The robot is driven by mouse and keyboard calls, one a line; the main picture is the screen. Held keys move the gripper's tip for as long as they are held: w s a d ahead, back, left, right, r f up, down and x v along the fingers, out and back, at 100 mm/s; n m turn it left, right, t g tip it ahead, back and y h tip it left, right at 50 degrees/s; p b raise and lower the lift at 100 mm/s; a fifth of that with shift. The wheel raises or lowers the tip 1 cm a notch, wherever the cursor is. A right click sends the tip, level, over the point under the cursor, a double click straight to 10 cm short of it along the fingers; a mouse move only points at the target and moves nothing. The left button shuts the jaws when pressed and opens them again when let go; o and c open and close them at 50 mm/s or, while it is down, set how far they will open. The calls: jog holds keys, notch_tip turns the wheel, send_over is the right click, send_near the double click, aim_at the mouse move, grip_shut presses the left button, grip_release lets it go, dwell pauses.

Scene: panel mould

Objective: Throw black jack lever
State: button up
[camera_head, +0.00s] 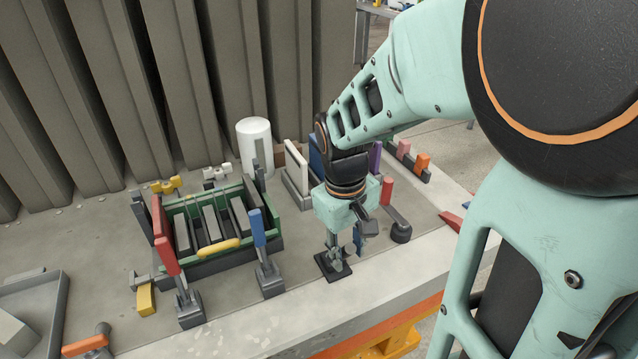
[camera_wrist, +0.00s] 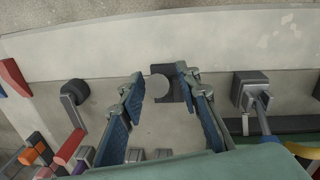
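A small black square base (camera_head: 333,264) stands on the bench directly below my gripper (camera_head: 344,248). I take it for the foot of the black jack lever; its upright part is mostly hidden by the fingers in the head view. In the wrist view the dark base (camera_wrist: 172,84) has a grey round piece (camera_wrist: 160,86) in front of it, between the fingertips. My gripper (camera_wrist: 160,88) is open, with one blue-padded finger on each side and a visible gap to both. I cannot tell how far the fingers reach down beside the lever.
A blue-handled lever (camera_head: 257,229) and a red-handled lever (camera_head: 166,256) stand left, before a green mould frame (camera_head: 207,263). Another red handle (camera_head: 387,189) rises right, near a black round foot (camera_head: 401,233). A white cylinder (camera_head: 255,146) stands behind.

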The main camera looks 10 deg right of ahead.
grip_shut()
